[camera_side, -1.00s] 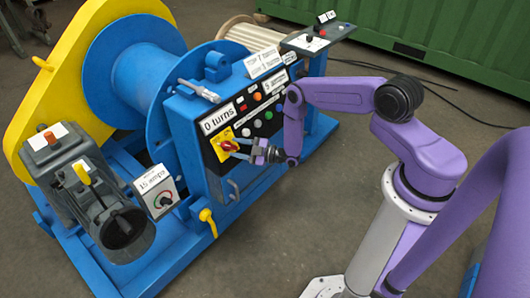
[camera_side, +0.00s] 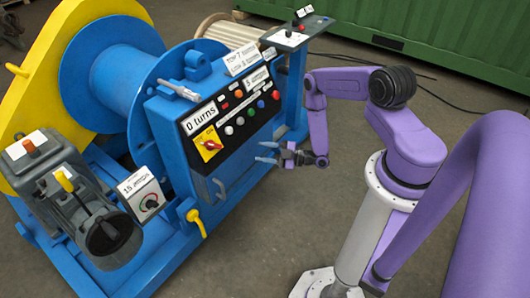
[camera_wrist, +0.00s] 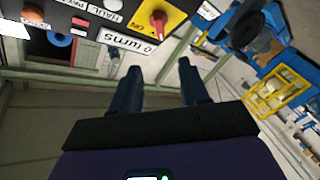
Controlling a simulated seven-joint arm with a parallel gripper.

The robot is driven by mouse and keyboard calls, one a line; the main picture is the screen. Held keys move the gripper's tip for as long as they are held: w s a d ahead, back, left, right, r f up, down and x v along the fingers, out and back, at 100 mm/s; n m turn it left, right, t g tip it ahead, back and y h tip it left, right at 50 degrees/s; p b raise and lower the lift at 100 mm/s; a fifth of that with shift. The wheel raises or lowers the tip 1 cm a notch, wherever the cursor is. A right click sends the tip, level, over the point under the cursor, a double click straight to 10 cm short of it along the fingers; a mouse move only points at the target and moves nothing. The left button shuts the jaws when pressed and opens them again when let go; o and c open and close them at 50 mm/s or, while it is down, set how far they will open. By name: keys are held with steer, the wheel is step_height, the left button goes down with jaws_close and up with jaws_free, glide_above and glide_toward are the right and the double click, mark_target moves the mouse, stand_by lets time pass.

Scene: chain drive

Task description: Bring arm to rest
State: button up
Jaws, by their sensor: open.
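My gripper (camera_side: 267,152) is open and empty in the side view, held in front of the blue winch's control panel (camera_side: 232,112). Its fingers point left toward the panel, with a gap between them and the red rotary switch. That red switch (camera_side: 209,144) sits on a yellow plate at the panel's lower left. In the wrist view my gripper (camera_wrist: 158,80) shows two dark fingers spread apart with nothing between them. The red switch also shows in the wrist view (camera_wrist: 158,20), beyond the fingertips, near a label reading "0 turns".
The winch has a blue drum (camera_side: 112,85) and a yellow guard (camera_side: 32,100). A grey motor box (camera_side: 50,180) and a "15 amps" dial (camera_side: 145,195) stand at the left. A small stand (camera_side: 290,38) rises behind the panel. A green container (camera_side: 440,30) is at the back.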

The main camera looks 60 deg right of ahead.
steer(key=w+a+r+n+g, duration=0.3)
steer(key=w+a+r+g, duration=0.4)
steer(key=w, duration=0.3)
steer(key=s+a+r+g+h, duration=0.3)
steer(key=a+r, duration=0.7)
steer(key=r, duration=0.1)
steer(key=s+a+r+m+g+h, duration=0.1)
steer(key=s+a+r+g, duration=0.1)
steer(key=s+r, duration=0.5)
steer(key=s+a+r+m+g+h, duration=0.1)
steer(key=s+r, duration=0.4)
steer(key=s, duration=0.5)
steer(key=s+d+r+g+h, duration=0.1)
steer(key=s+d+r, duration=0.1)
steer(key=s, duration=0.6)
steer(key=s+d+r+m+g+h, duration=0.1)
steer(key=s+d+r+g, duration=0.1)
steer(key=s, duration=0.6)
steer(key=shift+s+d+r, duration=0.2)
steer(key=shift+d+r, duration=0.1)
steer(key=shift+d, duration=0.5)
